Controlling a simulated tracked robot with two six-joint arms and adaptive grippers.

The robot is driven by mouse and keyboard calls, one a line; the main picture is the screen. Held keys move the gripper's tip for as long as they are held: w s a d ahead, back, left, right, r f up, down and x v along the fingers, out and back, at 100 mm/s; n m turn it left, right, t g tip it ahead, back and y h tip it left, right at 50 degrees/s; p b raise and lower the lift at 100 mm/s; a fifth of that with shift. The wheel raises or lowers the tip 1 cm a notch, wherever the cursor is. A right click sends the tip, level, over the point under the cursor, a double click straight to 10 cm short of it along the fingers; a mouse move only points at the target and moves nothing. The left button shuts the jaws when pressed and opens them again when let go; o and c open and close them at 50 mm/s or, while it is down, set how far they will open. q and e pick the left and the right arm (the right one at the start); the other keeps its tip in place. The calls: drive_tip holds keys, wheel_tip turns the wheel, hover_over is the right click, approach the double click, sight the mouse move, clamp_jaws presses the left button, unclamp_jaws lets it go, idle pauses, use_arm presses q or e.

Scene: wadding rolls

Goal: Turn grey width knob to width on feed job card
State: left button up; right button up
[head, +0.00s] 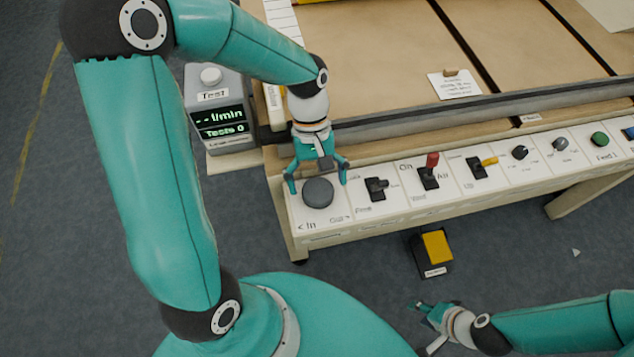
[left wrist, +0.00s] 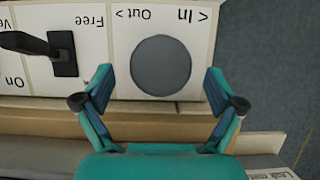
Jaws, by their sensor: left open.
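A grey knob (head: 560,144) sits on the sloped control panel, right of a darker knob (head: 520,152); their printing is too small to read. A card (head: 455,85) with small unreadable writing lies on the brown table. My left gripper (head: 318,184) is open above the panel's left end, its fingers on either side of a large round dark grey dial (head: 318,193). The left wrist view shows this dial (left wrist: 160,66), marked In and Out, between the spread fingertips, with no visible grip. My right gripper (head: 425,316) is low at the bottom right; its fingers are unclear.
Black (head: 376,188), red (head: 432,160) and yellow-tipped (head: 488,161) levers stand between the dial and the knobs. A green button (head: 600,139) is further right. A test meter (head: 217,110) stands left. A yellow-topped box (head: 436,246) is on the floor.

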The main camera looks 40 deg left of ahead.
use_arm(q)
drive_tip(key=shift+s+d+f, duration=0.15)
drive_tip(key=shift+f, duration=0.4)
drive_tip(key=c, duration=1.2)
drive_tip(key=shift+o, duration=0.2)
drive_tip(key=shift+m, duration=0.3)
